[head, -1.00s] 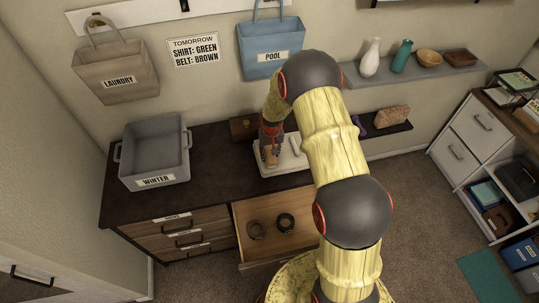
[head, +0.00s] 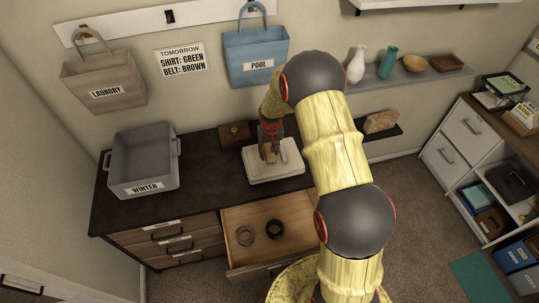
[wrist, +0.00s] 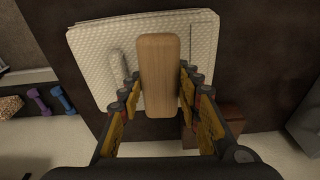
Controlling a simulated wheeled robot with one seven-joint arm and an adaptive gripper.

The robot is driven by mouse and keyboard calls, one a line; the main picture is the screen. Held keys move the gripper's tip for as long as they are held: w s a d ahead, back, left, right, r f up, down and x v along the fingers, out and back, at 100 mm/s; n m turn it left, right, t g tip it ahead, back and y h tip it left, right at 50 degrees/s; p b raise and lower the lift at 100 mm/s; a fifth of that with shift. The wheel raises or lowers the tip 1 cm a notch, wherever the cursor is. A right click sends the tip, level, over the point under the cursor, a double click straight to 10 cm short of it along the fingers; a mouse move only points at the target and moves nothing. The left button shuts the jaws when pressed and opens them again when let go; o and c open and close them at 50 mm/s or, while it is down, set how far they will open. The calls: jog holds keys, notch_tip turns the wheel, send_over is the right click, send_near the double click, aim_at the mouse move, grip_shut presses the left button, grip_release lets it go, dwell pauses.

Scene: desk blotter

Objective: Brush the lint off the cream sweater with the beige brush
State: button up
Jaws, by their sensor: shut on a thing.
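The cream sweater (head: 262,178) lies folded flat on the dark dresser top, right of the middle. In the wrist view its knitted surface (wrist: 88,45) fills the upper middle. My gripper (head: 269,150) is over the sweater, pointing down. It is shut on the beige brush (wrist: 158,75), a long wooden-backed block with rounded ends. The brush's underside is hidden, so I cannot tell whether it touches the knit. A pale rounded strip (wrist: 117,68) lies on the sweater beside the brush. I cannot make out separate lint.
A grey WINTER bin (head: 141,165) stands at the dresser's left, and a brown box (head: 235,135) behind the sweater. An open drawer (head: 262,222) in front holds two coiled belts. A low shelf (head: 385,133) is at the right. Dresser top between bin and sweater is clear.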

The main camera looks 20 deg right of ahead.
jog(key=shift+a+r+p, duration=0.1)
jog(key=shift+r+p, duration=0.55)
jog(key=shift+r, duration=1.1)
